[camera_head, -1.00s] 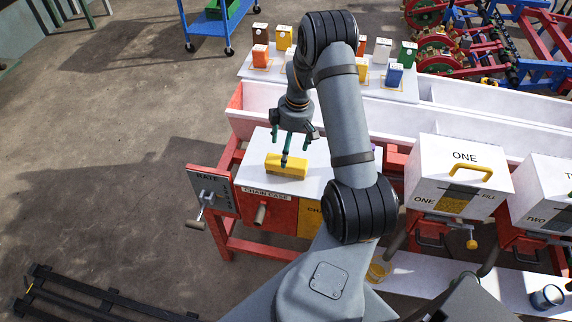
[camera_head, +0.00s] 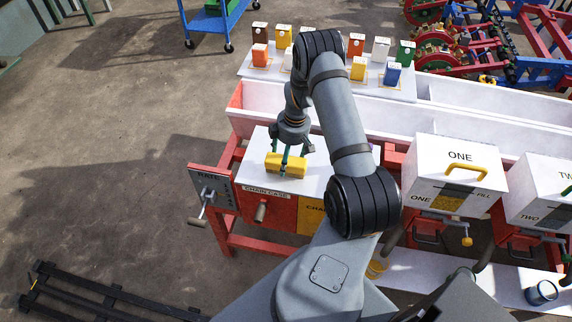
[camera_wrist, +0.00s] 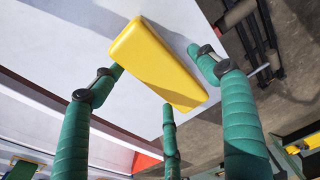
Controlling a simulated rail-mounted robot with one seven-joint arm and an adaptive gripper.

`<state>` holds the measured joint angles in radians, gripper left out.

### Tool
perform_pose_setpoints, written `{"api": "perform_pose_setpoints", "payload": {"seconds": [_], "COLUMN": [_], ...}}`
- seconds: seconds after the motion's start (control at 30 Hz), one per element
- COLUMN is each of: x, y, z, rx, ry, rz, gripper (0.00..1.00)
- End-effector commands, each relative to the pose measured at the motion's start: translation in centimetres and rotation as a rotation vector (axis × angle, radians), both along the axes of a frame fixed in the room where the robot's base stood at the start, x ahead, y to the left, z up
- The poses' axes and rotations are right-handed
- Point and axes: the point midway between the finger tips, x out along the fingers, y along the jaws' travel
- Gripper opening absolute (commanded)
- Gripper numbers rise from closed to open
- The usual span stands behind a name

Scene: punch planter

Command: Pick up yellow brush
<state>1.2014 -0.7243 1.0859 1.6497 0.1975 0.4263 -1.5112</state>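The yellow brush (camera_head: 287,168) is a yellow block lying on the white top (camera_head: 312,187) of the chain case. It also shows in the wrist view (camera_wrist: 157,62), lying between my green fingers. My gripper (camera_head: 288,163) is above the brush, pointing down, with its fingertips at about the brush's height. In the wrist view my gripper (camera_wrist: 166,80) has its fingers spread around the brush, with a gap to the right finger. Whether the left fingertip touches the brush I cannot tell. The bristles are not visible.
A white trough (camera_head: 330,105) runs behind the chain case, and a tray with several small coloured boxes (camera_head: 356,67) stands beyond it. A white box marked ONE (camera_head: 425,176) stands to the right. A crank (camera_head: 203,208) sticks out at the left. Open floor lies further left.

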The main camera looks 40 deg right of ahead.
Motion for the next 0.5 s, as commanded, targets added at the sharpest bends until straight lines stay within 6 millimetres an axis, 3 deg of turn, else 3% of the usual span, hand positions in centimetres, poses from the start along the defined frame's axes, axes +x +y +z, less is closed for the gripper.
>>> {"api": "perform_pose_setpoints", "payload": {"seconds": [0.5], "x": [0.0], "y": [0.01], "z": [0.03], "rx": [0.0], "ry": [0.0], "rz": [0.0], "gripper": [0.42]}}
